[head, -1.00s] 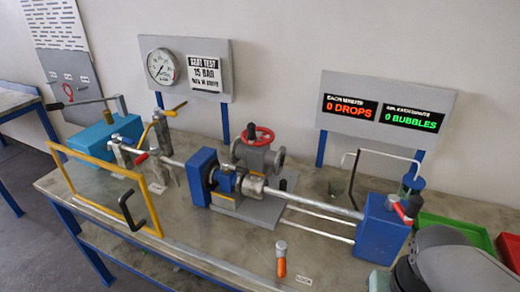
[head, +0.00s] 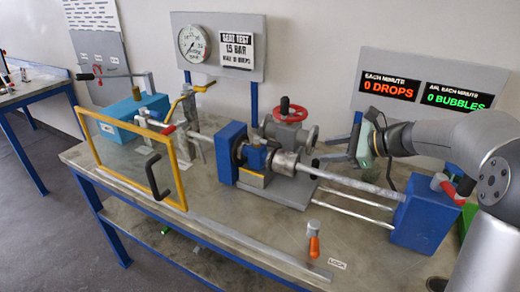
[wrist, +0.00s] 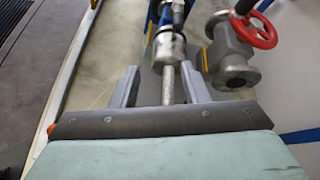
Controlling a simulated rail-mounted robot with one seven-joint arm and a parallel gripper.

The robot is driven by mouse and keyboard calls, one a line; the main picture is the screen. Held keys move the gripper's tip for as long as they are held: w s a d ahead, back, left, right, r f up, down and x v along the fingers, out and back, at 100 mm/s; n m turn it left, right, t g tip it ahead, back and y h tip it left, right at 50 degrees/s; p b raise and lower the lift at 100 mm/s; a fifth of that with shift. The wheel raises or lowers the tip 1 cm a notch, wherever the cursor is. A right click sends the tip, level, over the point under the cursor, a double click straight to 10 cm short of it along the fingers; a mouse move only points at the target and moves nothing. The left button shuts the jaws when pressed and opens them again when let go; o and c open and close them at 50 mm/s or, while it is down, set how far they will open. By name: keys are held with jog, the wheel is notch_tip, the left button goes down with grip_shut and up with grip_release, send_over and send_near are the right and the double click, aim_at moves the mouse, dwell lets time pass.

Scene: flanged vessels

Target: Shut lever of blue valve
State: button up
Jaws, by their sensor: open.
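A small blue valve body (head: 258,158) is clamped between the big blue block and the silver ram on the bench; part of it shows at the top of the wrist view (wrist: 175,12). I cannot make out its lever clearly in either view. My gripper (head: 362,150) is to the right of the valve, near the ram rod. In the wrist view my gripper (wrist: 160,85) has its two grey fingers apart, with the silver ram (wrist: 170,55) seen between and beyond them. I cannot tell its height above the rod.
A flanged valve with a red handwheel (head: 288,113) stands behind the blue valve. A yellow-framed guard (head: 143,160) is at the left. A blue end block (head: 420,218) is at the right. Red (head: 168,130) and yellow (head: 180,106) handles stand left. The bench front is mostly clear.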

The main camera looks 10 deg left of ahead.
jog(key=w+m+t, duration=0.1)
jog(key=w, duration=0.2)
jog(key=p, duration=0.2)
send_near(279, 144)
jog(key=shift+y, duration=0.4)
jog(key=x, duration=1)
jog(key=shift+d+f, duration=0.2)
jog(key=shift+f, duration=0.05)
grip_shut()
